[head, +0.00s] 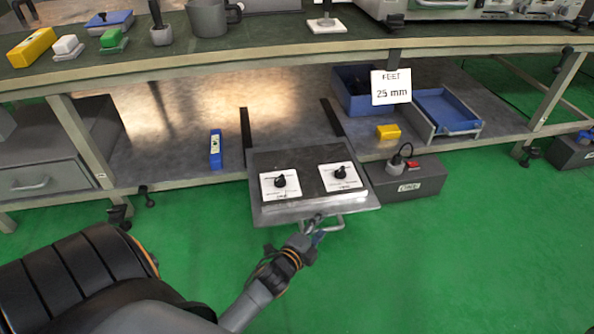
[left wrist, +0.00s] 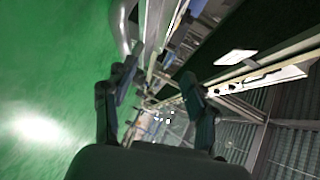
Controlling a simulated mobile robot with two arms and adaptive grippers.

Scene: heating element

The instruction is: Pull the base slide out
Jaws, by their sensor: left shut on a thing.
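The base slide (head: 309,168) is a grey metal tray standing out past the front edge of the lower shelf, on two black rails (head: 246,128). It carries two white plates with black knobs, one at left (head: 290,192) and one at right (head: 350,183). A bar handle (head: 341,228) is on its front. My left gripper (head: 318,226) is at the left part of this handle and shut on it. In the left wrist view my left gripper (left wrist: 158,72) has its fingers on either side of a metal part, and a curved light bar (left wrist: 123,25) shows above.
A dark box with a red switch (head: 408,184) stands right beside the slide. A blue level (head: 216,148), a yellow block (head: 388,132) and blue trays (head: 447,108) lie on the lower shelf. The green floor (head: 440,270) in front is clear.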

